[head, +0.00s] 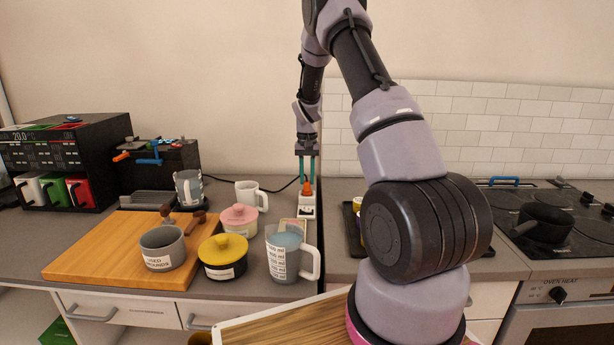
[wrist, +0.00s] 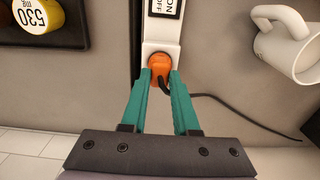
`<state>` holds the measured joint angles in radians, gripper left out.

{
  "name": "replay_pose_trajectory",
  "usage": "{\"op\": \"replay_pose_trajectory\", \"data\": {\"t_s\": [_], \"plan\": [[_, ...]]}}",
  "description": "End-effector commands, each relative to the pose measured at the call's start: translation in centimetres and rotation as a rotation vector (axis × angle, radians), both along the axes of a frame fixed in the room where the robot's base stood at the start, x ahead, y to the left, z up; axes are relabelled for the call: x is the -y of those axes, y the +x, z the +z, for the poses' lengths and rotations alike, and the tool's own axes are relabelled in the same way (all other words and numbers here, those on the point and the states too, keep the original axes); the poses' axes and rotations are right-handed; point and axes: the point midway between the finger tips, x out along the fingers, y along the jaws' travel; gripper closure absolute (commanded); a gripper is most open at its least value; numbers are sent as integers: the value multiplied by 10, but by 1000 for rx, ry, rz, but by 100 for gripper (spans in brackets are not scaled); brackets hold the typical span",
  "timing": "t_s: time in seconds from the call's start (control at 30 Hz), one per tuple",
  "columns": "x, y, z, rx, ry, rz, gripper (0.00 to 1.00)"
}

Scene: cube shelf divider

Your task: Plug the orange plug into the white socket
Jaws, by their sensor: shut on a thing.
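The orange plug (wrist: 158,66) is between the two teal fingers of my gripper (wrist: 160,82), which is shut on it. In the wrist view the plug lies over the near end of the white socket strip (wrist: 161,35), which carries an ON/OFF label. A dark cable runs from the plug to the right. In the head view my gripper (head: 307,181) points straight down with the orange plug (head: 306,188) at its tips, right above the white socket (head: 306,205). The pins are hidden, so I cannot tell how far the plug is in.
A white mug (head: 248,196) stands left of the socket. A dark tray (head: 352,232) with yellow-topped items lies to the right.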

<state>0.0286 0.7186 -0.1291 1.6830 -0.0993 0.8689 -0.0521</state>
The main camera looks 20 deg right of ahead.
Motion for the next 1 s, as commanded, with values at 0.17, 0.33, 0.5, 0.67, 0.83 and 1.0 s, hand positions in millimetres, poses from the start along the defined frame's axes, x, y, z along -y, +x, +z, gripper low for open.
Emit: {"op": "replay_pose_trajectory", "data": {"t_s": [0.17,0.33,0.5,0.67,0.83,1.0], "plan": [[0,0,-4,-1,0,0,100],[0,0,-8,0,0,0,100],[0,0,-11,0,0,0,100],[0,0,-13,1,1,0,52],[0,0,-13,0,0,0,36],[0,0,-13,0,0,0,36]]}}
